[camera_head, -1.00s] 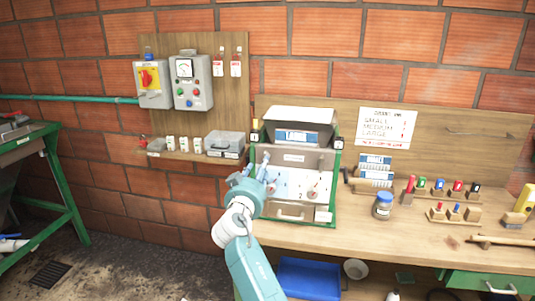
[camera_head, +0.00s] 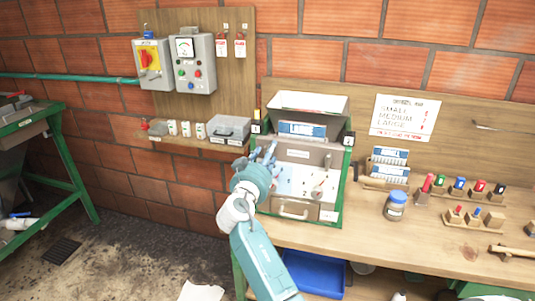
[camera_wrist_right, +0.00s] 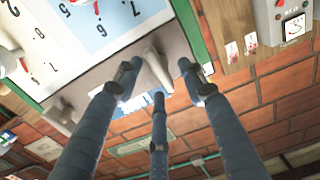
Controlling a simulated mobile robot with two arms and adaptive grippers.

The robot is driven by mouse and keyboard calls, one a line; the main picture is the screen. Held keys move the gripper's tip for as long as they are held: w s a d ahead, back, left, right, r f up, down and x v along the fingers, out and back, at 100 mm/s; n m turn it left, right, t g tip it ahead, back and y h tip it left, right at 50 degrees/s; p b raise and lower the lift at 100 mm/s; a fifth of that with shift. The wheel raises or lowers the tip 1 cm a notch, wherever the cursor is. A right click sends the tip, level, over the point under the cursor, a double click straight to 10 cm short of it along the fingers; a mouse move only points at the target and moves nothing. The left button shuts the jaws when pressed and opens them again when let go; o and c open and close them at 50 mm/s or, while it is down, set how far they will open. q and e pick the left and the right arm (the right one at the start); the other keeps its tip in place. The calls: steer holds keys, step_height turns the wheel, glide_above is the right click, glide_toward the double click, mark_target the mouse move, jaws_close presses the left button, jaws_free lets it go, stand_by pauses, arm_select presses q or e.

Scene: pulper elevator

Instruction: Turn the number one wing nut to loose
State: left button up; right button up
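The green-framed machine (camera_head: 328,212) stands on the bench, with a pale dial panel (camera_head: 299,181) on its front. My right gripper (camera_head: 266,153) reaches the left side of this panel. In the right wrist view the gripper (camera_wrist_right: 159,77) is open, its dark fingers spread around a pale grey wing-nut-like piece (camera_wrist_right: 156,68) at the panel's edge. I cannot tell whether any finger touches it. A similar grey piece (camera_wrist_right: 60,115) sits farther along the edge. No number one is readable on the piece between the fingers. My left gripper is not in view.
A grey control box (camera_head: 193,64) and a yellow-faced switch (camera_head: 149,62) hang on the board at left. A jar (camera_head: 395,207) and racks of coloured pegs stand on the bench (camera_head: 375,240) at right. A blue bin (camera_head: 314,274) is below the bench.

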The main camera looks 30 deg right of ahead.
jaws_close()
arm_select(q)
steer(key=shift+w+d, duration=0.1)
arm_select(e)
steer(key=n, duration=0.3)
steer(key=n+b, duration=0.1)
steer(key=n, duration=0.7)
steer(key=shift+w+a+r+b, duration=0.2)
steer(key=shift+w+b, duration=0.15)
steer(key=shift+w, duration=0.05)
arm_select(q)
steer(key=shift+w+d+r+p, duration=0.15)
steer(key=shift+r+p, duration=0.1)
steer(key=shift+p, duration=0.8)
arm_select(e)
steer(key=shift+w+a+f+n, duration=0.1)
steer(key=shift+n, duration=1.6)
steer(key=shift+w+a+n, duration=0.1)
steer(key=shift+n, duration=1.6)
